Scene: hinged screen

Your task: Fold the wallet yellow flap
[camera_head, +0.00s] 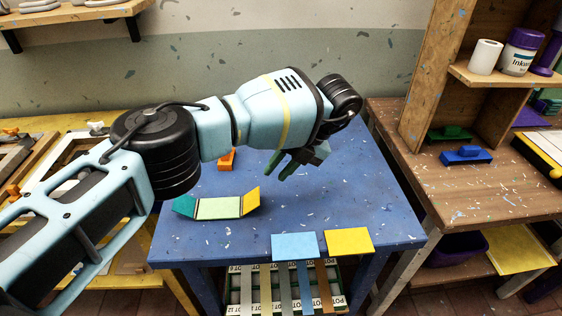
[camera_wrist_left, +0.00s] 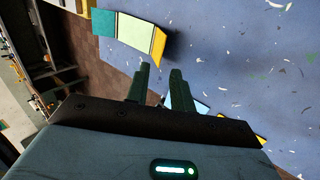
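The wallet (camera_head: 218,207) lies on the blue table with a pale green middle panel, a teal flap (camera_head: 185,205) at its left and a yellow flap (camera_head: 251,200) at its right. Both flaps look tilted up from the middle panel. In the left wrist view the wallet (camera_wrist_left: 135,32) is at the upper left, its yellow flap (camera_wrist_left: 158,42) nearest the fingers. My left gripper (camera_head: 279,172) is above the table, right of and behind the yellow flap, apart from it. Its dark green fingers (camera_wrist_left: 160,68) stand apart with nothing between them. My right gripper is not in view.
The blue table (camera_head: 340,190) is mostly clear, with scattered paper scraps. A blue card (camera_head: 293,247) and a yellow card (camera_head: 348,241) lie at its front edge. An orange block (camera_head: 227,160) sits behind the wallet. A wooden shelf bench (camera_head: 470,180) stands right.

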